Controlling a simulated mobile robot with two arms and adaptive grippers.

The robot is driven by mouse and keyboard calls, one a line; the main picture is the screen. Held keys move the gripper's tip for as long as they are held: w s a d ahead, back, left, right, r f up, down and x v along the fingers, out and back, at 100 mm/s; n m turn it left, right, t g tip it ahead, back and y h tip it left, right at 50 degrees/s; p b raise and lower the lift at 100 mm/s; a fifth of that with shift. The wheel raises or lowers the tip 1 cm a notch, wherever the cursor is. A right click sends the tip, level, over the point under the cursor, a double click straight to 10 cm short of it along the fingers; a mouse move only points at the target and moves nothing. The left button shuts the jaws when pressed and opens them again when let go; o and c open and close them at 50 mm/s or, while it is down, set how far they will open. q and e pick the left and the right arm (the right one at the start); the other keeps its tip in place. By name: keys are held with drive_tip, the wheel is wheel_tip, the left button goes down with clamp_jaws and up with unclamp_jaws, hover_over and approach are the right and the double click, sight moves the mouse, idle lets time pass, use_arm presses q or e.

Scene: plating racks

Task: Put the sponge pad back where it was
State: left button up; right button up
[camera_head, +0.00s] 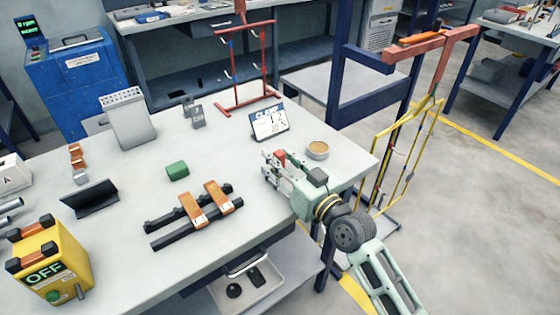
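A small green block (177,170), which looks like the sponge pad, lies on the grey table, left of the middle. My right gripper (270,168) is over the right part of the table, pointing left, well apart from the green block. A small red piece (280,156) shows at its fingers; I cannot tell whether it is held or lies behind them. The finger gap is too small to read. My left gripper is not in view.
Black rails with orange clamps (194,212) lie between the green block and the front edge. A sign (269,123), a round tin (317,150) and a red rack (246,65) stand behind. A yellow OFF box (62,262) is front left. Bare tabletop surrounds the green block.

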drive_tip(key=shift+s+a+f, duration=0.1)
drive_tip(key=shift+s+f, duration=0.1)
drive_tip(key=shift+f, duration=0.75)
drive_tip(key=shift+r+p, duration=0.45)
drive_tip(key=shift+r, duration=0.05)
drive_tip(key=shift+s+d+g, duration=0.1)
drive_tip(key=shift+d+g, duration=0.1)
drive_tip(key=shift+g, duration=0.1)
drive_tip(key=v, duration=1)
drive_tip(key=shift+r+b, duration=0.2)
drive_tip(key=shift+b, duration=0.2)
drive_tip(key=shift+s+d+r, duration=0.2)
drive_tip(key=shift+s+d, duration=0.25)
drive_tip(key=shift+s, duration=0.1)
